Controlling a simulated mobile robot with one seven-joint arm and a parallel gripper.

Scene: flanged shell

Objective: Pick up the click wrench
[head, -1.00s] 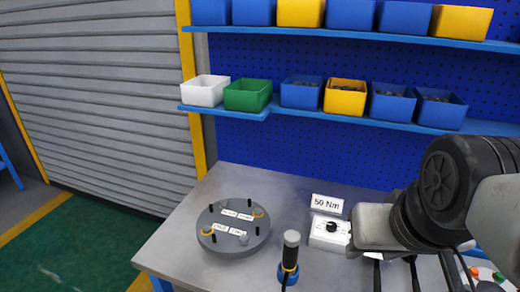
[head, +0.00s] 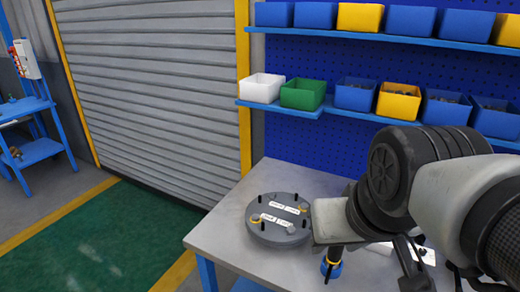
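I cannot make out a click wrench for sure. An upright tool (head: 332,264) with a dark body and a blue and yellow collar stands at the bench's front edge, its top hidden behind my arm. My gripper (head: 432,278) hangs at the lower right over the bench, dark finger parts pointing down. Its tips are partly cut off or hidden, so its opening and anything between the fingers are unclear. The round grey flanged part (head: 279,236) with black studs, white labels and a yellow ring lies on the bench, left of my arm.
The grey bench (head: 222,232) is bare left of the flanged part. A white box (head: 428,256) shows partly behind my arm. Shelves with blue, yellow, green (head: 303,93) and white (head: 262,88) bins are above. Green floor (head: 95,245) lies open at left.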

